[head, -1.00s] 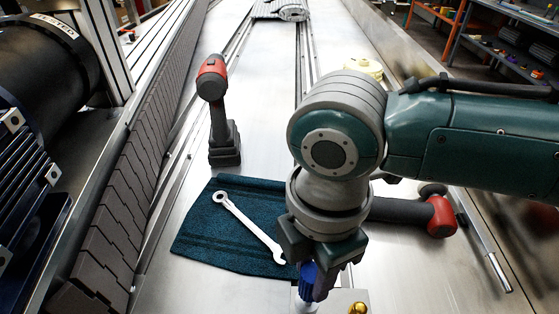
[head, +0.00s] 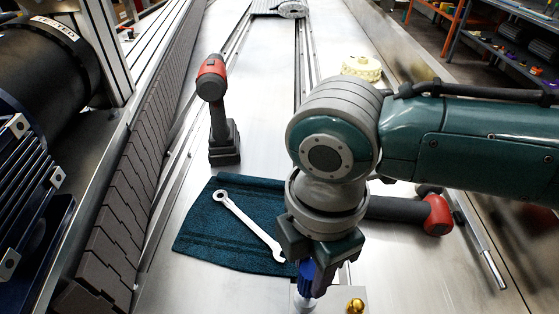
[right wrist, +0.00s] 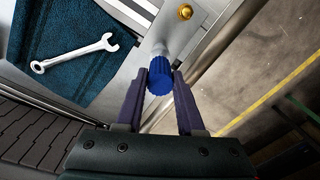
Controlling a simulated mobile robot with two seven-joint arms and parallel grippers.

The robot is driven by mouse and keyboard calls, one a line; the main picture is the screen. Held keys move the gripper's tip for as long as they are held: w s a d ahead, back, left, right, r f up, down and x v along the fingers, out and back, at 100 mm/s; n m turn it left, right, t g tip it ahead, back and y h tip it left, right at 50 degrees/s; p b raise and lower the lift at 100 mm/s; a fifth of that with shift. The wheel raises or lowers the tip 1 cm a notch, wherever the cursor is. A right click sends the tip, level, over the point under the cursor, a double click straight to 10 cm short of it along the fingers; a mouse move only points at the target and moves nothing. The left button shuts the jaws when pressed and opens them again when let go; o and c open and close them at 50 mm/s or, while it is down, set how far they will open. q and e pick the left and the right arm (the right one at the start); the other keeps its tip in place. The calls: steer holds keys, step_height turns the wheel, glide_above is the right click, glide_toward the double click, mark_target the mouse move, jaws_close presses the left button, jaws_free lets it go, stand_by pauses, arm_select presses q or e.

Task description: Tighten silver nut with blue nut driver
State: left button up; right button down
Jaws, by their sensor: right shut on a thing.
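My right gripper (right wrist: 160,85) is shut on the blue nut driver (right wrist: 160,77), with one finger on each side of its ribbed blue handle. The blue handle also shows below the wrist in the head view (head: 306,274). A silver part (right wrist: 159,49) shows just beyond the handle in the right wrist view. I cannot tell the driver's silver shaft from the silver nut there, nor how well they are seated. My left gripper is not in view.
A brass nut (head: 356,306) sits beside the driver. A silver wrench (head: 248,226) lies on a dark teal towel (head: 200,240). A red and grey power tool (head: 218,110) stands behind it; another (head: 410,212) lies to the right. The metal bed behind is mostly clear.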

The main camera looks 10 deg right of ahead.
steer(key=shift+f, duration=0.25)
steer(key=shift+f+b, duration=1)
steer(key=shift+r, duration=0.1)
steer(key=shift+m, duration=0.8)
step_height(320, 180, up, 5)
steer(key=p, duration=0.6)
steer(key=shift+r, duration=0.1)
